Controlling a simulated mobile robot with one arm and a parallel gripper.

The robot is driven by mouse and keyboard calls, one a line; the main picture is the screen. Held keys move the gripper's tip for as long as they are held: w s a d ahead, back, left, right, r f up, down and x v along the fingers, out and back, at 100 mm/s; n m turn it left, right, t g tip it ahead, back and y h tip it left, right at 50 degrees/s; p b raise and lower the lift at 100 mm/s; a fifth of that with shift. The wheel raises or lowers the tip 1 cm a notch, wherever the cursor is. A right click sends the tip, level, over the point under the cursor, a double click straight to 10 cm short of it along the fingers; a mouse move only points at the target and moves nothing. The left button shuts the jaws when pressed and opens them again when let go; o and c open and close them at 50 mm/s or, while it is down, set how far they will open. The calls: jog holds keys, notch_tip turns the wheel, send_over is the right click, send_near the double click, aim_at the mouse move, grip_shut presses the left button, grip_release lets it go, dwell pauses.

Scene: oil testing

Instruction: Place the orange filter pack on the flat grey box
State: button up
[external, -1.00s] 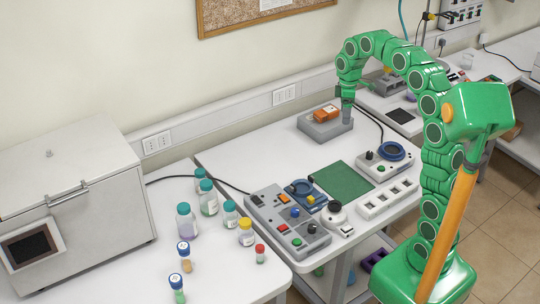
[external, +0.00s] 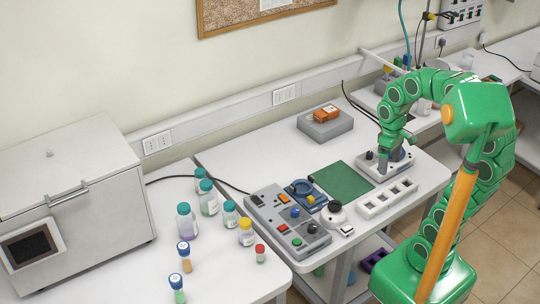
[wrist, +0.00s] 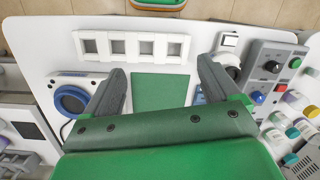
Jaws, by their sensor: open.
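The orange filter pack (external: 326,112) lies on top of the flat grey box (external: 336,129) at the back of the table in the external view. Nothing touches the pack from above. My gripper (external: 385,160) is away to the right and front of the box, low over the device with the blue ring. In the wrist view my gripper (wrist: 158,75) has its two dark fingers spread wide, with nothing between them but the green mat below. The pack and the box are out of the wrist view.
The green mat (external: 342,181) lies mid-table, with a white socket strip (external: 387,199) to its right. A control panel (external: 287,222) and a white round knob device (external: 334,215) stand at the front left. Several bottles stand on the left table. The table left of the grey box is clear.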

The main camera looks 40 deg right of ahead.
jog(key=s+f+m, duration=0.2)
jog(key=s+f, duration=0.1)
jog(key=s, duration=0.6)
jog(key=shift+s+d+f+m, duration=0.15)
jog(key=shift+f+m, duration=0.25)
dwell(0.5)
